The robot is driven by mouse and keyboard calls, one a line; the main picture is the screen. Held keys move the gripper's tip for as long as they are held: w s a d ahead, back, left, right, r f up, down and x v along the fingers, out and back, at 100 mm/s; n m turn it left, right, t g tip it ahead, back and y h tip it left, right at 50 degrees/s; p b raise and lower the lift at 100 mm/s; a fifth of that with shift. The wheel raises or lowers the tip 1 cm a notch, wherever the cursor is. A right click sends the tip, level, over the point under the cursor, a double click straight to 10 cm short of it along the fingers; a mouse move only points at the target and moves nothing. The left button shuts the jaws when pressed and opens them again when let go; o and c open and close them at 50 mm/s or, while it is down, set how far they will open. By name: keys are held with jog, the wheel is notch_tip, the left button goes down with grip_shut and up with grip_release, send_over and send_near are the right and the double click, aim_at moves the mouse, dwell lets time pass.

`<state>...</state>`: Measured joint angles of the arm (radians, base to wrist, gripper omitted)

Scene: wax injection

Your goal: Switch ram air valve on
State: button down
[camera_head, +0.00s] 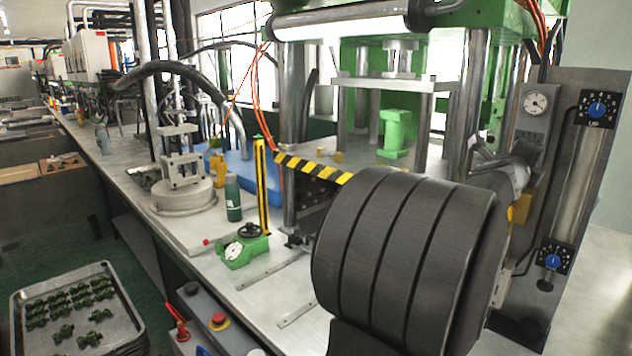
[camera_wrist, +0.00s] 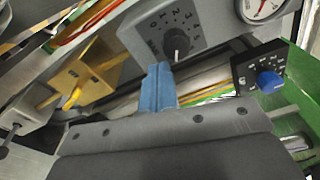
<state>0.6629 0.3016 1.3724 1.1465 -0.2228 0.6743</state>
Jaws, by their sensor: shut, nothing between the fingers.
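In the wrist view, my gripper (camera_wrist: 160,74) has slim blue fingers shut together with nothing between them. The tips point at a grey panel (camera_wrist: 205,22) with a black rotary knob (camera_wrist: 176,43) and printed numbers; they appear just below the knob, and I cannot tell whether they touch. A yellow block (camera_wrist: 92,68) with a small yellow lever (camera_wrist: 72,97) is left of the fingers. No label lets me tell which control is the ram air valve. In the head view, my dark arm hides the gripper and what is in front of it.
A black plate with a blue knob (camera_wrist: 268,80) and a gauge (camera_wrist: 263,7) are at right in the wrist view. The head view shows two blue-knob dials (camera_head: 597,109) (camera_head: 553,261), the green press (camera_head: 500,15), a green bottle (camera_head: 233,198) and a tray (camera_head: 135,318).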

jog(key=shift+r, duration=0.1)
jog(key=c, duration=2.1)
grip_release()
jog(key=o, duration=0.6)
jog(key=shift+c, duration=0.2)
jog(key=s+f+n+g+h, duration=0.1)
jog(key=s+f+n+h, duration=0.1)
jog(key=s+f+n, duration=0.4)
jog(key=s+f+n+g+h, duration=0.1)
jog(key=s+f+n+h, duration=0.1)
jog(key=f+n, duration=0.35)
jog(key=s+a+f+n+t+y, duration=0.3)
jog(key=a+f+n+t, duration=0.55)
jog(key=a+n, duration=0.4)
jog(key=w+d+r+n, duration=0.1)
jog(key=w+d+r, duration=0.5)
jog(key=w+d, duration=0.5)
jog(key=shift+w+d+r+g, duration=0.2)
jog(key=shift+w+d+g, duration=0.15)
jog(key=shift+w, duration=0.45)
